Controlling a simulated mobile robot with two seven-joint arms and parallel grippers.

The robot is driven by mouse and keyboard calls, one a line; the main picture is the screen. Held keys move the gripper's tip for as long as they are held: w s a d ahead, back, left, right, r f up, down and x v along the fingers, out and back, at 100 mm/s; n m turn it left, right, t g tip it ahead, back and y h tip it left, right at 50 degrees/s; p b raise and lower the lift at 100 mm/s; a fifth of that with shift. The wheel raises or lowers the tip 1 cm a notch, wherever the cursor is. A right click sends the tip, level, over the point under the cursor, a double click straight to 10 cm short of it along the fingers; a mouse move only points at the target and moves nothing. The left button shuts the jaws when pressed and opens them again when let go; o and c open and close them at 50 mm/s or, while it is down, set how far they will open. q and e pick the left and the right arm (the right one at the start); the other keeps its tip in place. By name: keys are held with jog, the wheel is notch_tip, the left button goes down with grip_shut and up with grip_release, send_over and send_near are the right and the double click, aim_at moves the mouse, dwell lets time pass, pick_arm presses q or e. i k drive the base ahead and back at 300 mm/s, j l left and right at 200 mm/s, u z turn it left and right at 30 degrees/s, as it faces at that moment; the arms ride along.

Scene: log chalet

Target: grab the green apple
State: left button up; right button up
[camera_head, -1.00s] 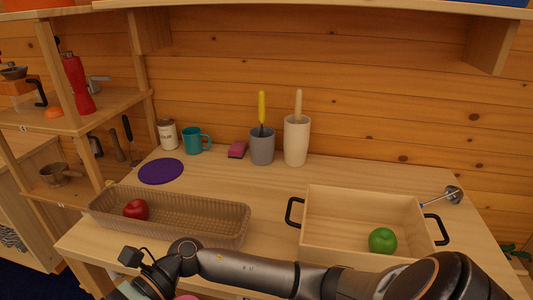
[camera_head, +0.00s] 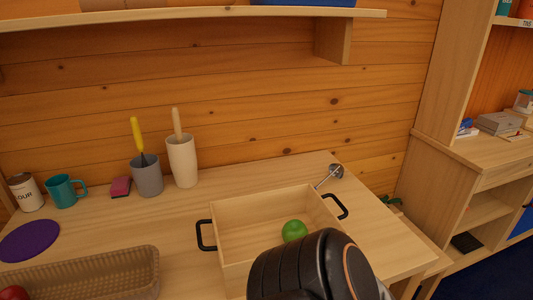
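The green apple (camera_head: 294,231) lies inside a light wooden box (camera_head: 233,212) with black handles, toward the box's right side. One of my dark arm links covers the front right part of the box, just in front of the apple. Neither gripper's fingers can be seen in the head view.
A brown basket (camera_head: 125,268) with a red apple (camera_head: 14,293) is at the lower left. A grey cup (camera_head: 147,178), a cream cup (camera_head: 183,162), a pink sponge (camera_head: 121,187) and a teal mug (camera_head: 66,191) stand at the back. A ladle (camera_head: 335,172) lies behind the box.

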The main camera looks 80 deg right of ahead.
aim_at(294, 229)
jog(key=i+z, duration=0.15)
jog(key=z, duration=0.25)
jog(key=i+j+z, duration=0.15)
jog(key=z, duration=2.45)
jog(key=k+z, duration=0.2)
